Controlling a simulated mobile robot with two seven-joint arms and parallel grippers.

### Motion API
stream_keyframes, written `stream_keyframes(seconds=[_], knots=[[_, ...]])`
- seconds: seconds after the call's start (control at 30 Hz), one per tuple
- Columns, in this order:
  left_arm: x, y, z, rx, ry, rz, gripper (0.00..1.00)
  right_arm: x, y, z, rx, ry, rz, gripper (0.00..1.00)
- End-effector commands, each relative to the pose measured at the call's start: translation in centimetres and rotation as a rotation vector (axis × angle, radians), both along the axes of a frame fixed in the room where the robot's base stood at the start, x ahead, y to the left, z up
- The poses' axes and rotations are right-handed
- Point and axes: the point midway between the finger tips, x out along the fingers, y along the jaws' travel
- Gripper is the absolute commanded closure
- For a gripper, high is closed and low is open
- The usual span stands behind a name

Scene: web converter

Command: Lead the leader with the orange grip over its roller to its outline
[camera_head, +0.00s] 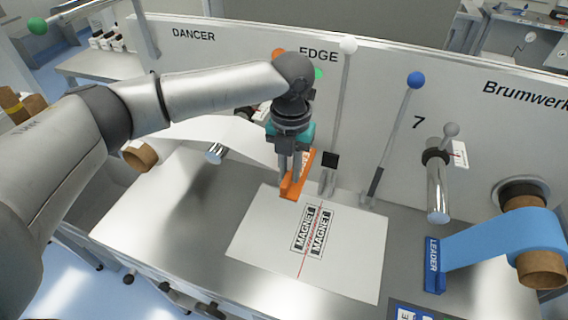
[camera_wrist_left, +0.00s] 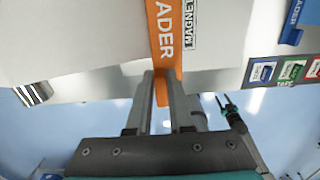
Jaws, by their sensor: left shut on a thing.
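My left gripper (camera_head: 291,172) points down and is shut on the orange grip (camera_head: 290,190) of the white leader (camera_head: 232,133). The grip stands by the far edge of the white sheet (camera_head: 250,228) on the steel table. In the left wrist view the orange grip (camera_wrist_left: 165,45), lettered "ADER", lies between the two fingers. The leader stretches left from the grip toward a brown core (camera_head: 140,155). A shiny roller (camera_head: 215,152) shows its end at the leader's near edge. I cannot make out the grip's outline. My right gripper (camera_wrist_left: 226,102) appears small in the left wrist view.
Two black-and-white MAGNET labels (camera_head: 305,228) flank a red line on the sheet. Levers with white (camera_head: 347,44) and blue (camera_head: 415,80) knobs rise behind.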

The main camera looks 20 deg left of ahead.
Motion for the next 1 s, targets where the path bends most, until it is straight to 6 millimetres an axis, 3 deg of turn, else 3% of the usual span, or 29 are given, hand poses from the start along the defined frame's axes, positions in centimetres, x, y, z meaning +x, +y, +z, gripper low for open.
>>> stream_keyframes(seconds=[1.0], knots=[[-0.1,-1.7,-10.4,-0.002,0.001,-0.001,1.0,0.0,0.0,-4.5,0.0,0.0,-0.002,0.5]])
